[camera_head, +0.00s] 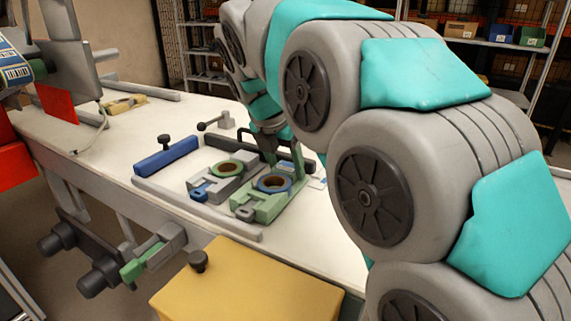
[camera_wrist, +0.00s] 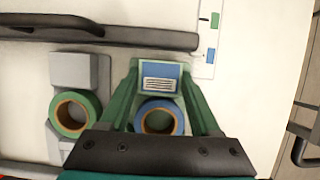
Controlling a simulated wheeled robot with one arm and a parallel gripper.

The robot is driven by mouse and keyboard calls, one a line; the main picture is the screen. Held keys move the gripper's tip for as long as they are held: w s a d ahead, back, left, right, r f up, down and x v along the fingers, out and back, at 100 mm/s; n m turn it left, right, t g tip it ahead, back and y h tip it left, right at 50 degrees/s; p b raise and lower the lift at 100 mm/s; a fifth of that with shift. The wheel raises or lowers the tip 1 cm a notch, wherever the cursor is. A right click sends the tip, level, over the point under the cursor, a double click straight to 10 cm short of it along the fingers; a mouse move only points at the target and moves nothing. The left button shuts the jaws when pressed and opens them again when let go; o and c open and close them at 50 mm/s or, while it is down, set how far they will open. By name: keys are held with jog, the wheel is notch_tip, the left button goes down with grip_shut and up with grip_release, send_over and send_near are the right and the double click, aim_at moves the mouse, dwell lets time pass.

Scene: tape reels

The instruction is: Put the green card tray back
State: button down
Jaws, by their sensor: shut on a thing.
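The green card tray (camera_head: 263,207) sits on the white bench, carrying a blue tape reel (camera_head: 273,184) with a brown core. In the wrist view the reel (camera_wrist: 158,117) lies between my gripper's long green fingers, below a blue card with a white printed label (camera_wrist: 160,78). My gripper (camera_head: 270,155) reaches down at the far side of the tray and is shut on it. The fingers (camera_wrist: 160,85) stand to either side of the card in the wrist view. The exact contact, and whether the tray is lifted, cannot be told.
A grey tray with a green tape reel (camera_head: 228,168) stands close on the left. A blue bar (camera_head: 166,157) lies further left, and a dark rail (camera_wrist: 100,30) runs behind. A low grey rail (camera_head: 195,208) edges the bench front; a yellow box (camera_head: 245,285) stands before it.

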jog(key=shift+c, duration=0.5)
grip_release()
jog(key=shift+f, duration=0.1)
jog(key=shift+a+r, duration=0.1)
jog(key=shift+r, duration=0.35)
jog(key=v, duration=1.1)
jog(key=shift+s, duration=0.2)
jog(key=shift+a+r, duration=0.1)
